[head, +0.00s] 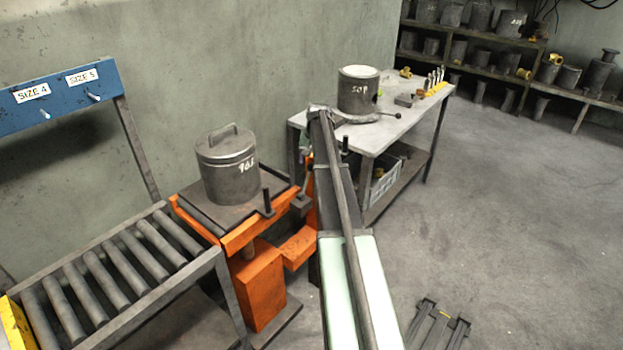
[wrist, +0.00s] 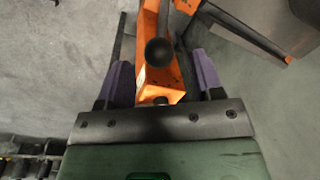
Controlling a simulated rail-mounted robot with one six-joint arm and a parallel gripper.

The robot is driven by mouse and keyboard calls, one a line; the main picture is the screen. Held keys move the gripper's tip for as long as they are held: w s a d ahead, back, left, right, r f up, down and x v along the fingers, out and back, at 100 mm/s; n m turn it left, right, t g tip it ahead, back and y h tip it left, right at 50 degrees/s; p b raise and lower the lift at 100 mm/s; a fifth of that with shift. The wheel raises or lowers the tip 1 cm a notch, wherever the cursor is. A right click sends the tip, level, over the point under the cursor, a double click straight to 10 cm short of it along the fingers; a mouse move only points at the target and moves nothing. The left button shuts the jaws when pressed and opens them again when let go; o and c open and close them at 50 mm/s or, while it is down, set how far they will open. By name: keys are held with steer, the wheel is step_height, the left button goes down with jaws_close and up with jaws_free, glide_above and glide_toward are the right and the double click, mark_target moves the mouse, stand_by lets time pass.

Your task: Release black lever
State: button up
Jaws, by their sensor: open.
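The black lever's round knob (wrist: 160,52) shows in the wrist view, in front of an orange post (wrist: 150,40). My gripper (wrist: 160,60) is open, with one purple-grey finger on each side of the knob. Gaps show between the knob and both fingers, and nothing is clamped. The lever's shaft is mostly hidden under the knob. In the head view my own arm covers the gripper, and I cannot pick out the same lever there for certain.
An orange lift table (head: 262,285) carries a lidded metal pot (head: 228,165). A roller conveyor (head: 128,258) stands at left. A grey workbench (head: 375,138) with a metal cylinder (head: 358,90) is behind my arm. Open floor (head: 520,210) lies at right.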

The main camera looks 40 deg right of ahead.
mark_target(311, 167)
step_height(311, 167, down, 4)
steer(key=shift+w+f+b, duration=0.1)
steer(key=shift+w+b, duration=0.05)
steer(key=shift+b, duration=1)
steer(key=shift+r, duration=0.2)
jaws_close()
